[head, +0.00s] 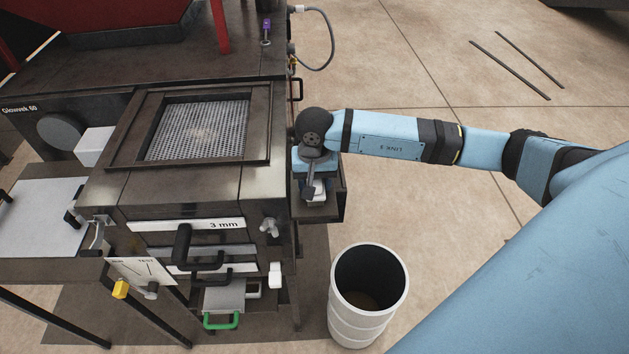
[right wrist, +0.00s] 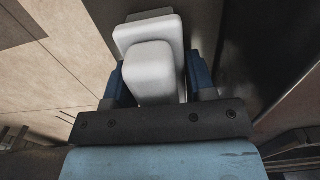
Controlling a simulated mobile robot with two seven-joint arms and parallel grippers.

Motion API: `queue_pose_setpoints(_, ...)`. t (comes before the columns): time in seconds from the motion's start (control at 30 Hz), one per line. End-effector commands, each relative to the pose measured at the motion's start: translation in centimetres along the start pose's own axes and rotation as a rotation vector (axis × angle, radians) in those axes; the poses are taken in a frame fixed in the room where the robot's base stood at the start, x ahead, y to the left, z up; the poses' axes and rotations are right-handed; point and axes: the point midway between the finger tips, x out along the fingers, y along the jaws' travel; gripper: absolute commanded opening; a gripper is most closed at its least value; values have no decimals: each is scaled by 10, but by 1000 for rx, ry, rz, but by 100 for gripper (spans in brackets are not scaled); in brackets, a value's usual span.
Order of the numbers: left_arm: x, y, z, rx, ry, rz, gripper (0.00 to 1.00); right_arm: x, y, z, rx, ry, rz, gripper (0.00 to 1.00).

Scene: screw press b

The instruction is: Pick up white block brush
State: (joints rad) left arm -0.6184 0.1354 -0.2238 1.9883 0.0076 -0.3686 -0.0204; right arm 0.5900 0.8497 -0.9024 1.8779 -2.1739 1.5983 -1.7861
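The white block brush (right wrist: 151,72) lies between the two blue fingers of my right gripper (right wrist: 158,78) in the right wrist view. It has a rounded handle block on a wider white base. The fingers stand on both sides of it, with a narrow gap at the right finger; contact on the left is unclear. In the head view, my right gripper (head: 314,188) points down into a dark side tray (head: 330,213) on the machine's right side. Only a small white part of the brush (head: 317,197) shows there, under the gripper. My left gripper is not in view.
The dark machine (head: 200,190) with a mesh screen (head: 201,129) stands directly left of the gripper. A white barrel (head: 358,327) stands on the floor in front of the tray. A green-handled drawer (head: 222,300) is low on the machine.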

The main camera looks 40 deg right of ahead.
Motion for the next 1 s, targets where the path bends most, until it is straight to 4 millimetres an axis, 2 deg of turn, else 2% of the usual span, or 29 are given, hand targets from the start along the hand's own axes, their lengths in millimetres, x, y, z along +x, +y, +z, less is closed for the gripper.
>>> queue_pose_setpoints(0.03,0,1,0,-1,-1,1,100,0,0,0,0,0,0,39)
queue_pose_setpoints(0.1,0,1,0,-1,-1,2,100,0,0,0,0,0,0,22)
queue_pose_setpoints(0.17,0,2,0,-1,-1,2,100,0,0,0,0,0,0,18)
queue_pose_setpoints(0.4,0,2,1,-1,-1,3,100,-2,0,0,0,1,0,18)
queue_pose_setpoints(0.57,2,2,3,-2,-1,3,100,-11,0,-1,0,2,-1,17)
queue_pose_setpoints(0.77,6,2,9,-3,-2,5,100,-44,0,-2,0,6,-4,17)
queue_pose_setpoints(1.0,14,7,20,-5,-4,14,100,-113,0,-2,-1,7,-4,17)
